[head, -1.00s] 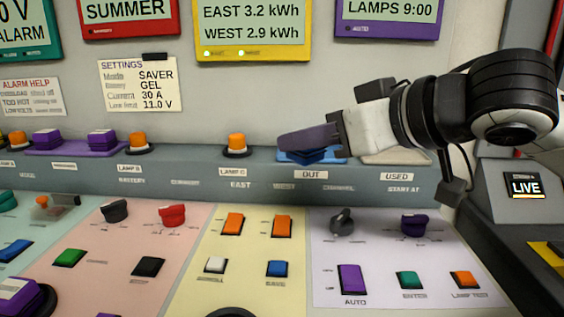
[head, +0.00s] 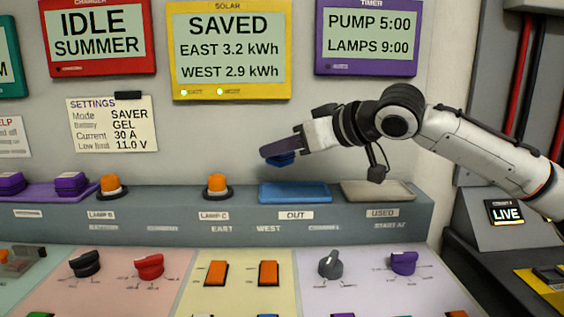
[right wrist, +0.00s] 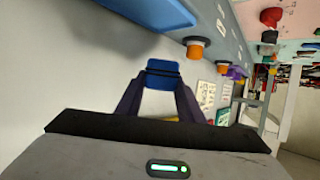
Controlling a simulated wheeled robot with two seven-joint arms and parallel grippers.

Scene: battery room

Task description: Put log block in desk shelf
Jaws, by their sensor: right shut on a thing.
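My right gripper (head: 270,153) comes in from the right and is shut on a blue block (head: 281,161). It holds the block above the blue tray (head: 296,194) labelled OUT, apart from it. In the right wrist view the blue block (right wrist: 162,74) sits between the two dark fingertips, with a dark band across it. The fingers partly hide the block in the head view. No lettering on it identifies it as the log block. I cannot pick out a desk shelf for certain. My left gripper is not in view.
A beige tray (head: 378,191) labelled USED stands right of the blue tray; both look empty. Orange buttons (head: 216,184) and purple blocks on a purple tray (head: 52,193) line the grey ledge (head: 250,229). Knobs and switches cover the panel in front. Display screens hang on the wall behind.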

